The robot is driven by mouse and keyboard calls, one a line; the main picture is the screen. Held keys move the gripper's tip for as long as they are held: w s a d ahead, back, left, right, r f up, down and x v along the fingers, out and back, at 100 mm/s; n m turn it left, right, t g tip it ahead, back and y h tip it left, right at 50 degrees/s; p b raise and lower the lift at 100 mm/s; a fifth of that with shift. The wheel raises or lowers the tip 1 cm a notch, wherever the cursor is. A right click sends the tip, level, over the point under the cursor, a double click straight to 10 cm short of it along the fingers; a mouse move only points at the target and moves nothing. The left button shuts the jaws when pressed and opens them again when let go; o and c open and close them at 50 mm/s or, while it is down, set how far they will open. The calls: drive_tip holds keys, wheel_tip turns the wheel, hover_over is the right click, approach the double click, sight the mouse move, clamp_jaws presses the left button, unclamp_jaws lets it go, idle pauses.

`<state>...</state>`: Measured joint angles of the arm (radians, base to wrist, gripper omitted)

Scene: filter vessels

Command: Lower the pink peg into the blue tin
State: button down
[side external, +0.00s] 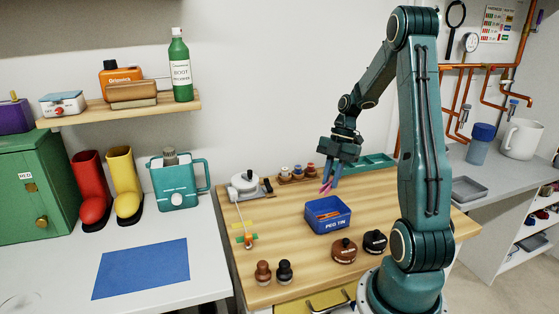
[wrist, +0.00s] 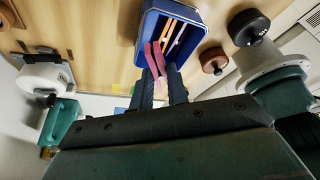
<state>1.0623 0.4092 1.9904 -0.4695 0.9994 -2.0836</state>
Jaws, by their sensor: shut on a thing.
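The blue tin (side external: 328,224) labelled "PEG TIN" stands open on the wooden worktop, near its middle. My gripper (side external: 328,180) is above and a little behind the tin in the side external view, pointing down. It is shut on the pink peg (wrist: 157,62), which juts out from between the fingertips (wrist: 158,80). The peg also shows as a small pink piece at the fingertips in the side view (side external: 326,187). In the wrist view the tin (wrist: 148,28) lies beyond the peg, with orange, pale and purple pegs inside. The peg's height above the rim is hard to tell.
A white-topped device (side external: 245,184) with a thin rod is at left. A green tray (side external: 374,162) lies behind. Worktop left of the tin is mostly clear.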

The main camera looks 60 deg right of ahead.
drive_tip(key=shift+w, duration=0.55)
drive_tip(key=shift+f, duration=0.15)
idle(0.6)
drive_tip(key=shift+f, duration=2.1)
drive_tip(key=shift+f, duration=0.1)
drive_tip(key=c, duration=1.3)
unclamp_jaws()
